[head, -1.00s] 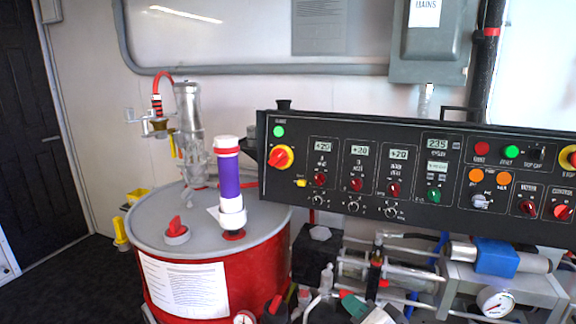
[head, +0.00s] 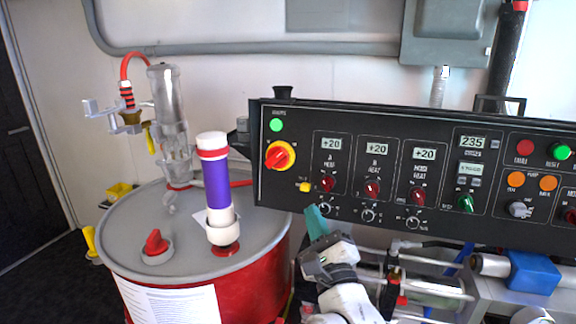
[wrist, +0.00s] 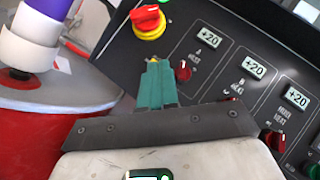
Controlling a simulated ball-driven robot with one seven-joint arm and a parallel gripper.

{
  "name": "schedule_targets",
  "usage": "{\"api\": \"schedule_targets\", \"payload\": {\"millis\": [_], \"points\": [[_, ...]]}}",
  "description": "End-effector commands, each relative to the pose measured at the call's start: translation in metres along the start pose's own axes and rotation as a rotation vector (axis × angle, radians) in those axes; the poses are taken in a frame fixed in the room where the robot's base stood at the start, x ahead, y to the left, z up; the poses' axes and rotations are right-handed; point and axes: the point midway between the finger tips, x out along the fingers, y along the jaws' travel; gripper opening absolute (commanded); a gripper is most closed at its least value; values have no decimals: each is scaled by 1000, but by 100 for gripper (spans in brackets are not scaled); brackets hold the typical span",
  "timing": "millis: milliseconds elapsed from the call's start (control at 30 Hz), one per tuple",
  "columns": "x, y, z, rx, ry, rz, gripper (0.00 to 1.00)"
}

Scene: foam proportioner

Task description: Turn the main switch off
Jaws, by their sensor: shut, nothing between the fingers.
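The main switch (head: 280,156) is a red rotary knob on a yellow round base at the left end of the black control panel (head: 400,222). The switch also shows in the wrist view (wrist: 147,20), above my fingertips. My gripper (head: 314,222) has teal fingers, shut and empty, just in front of the panel's lower edge. It is below and to the right of the switch and apart from it. In the wrist view the shut fingers (wrist: 156,75) point up toward the panel, near a small yellow part under the switch.
A red drum (head: 262,270) with a grey lid stands left of the panel, carrying a purple and white cylinder (head: 217,185) and a metal pump (head: 168,110). Red heat knobs (head: 327,183) sit right of the switch. Pipes and a blue block (head: 533,272) lie below the panel.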

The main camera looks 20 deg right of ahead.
Motion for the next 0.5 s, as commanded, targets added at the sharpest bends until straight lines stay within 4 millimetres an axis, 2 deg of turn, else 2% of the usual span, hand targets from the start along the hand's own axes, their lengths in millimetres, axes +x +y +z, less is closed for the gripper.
{"api": "schedule_targets", "payload": {"millis": [500], "points": [[58, -2, -1, -3, 3, -1, 0]]}}
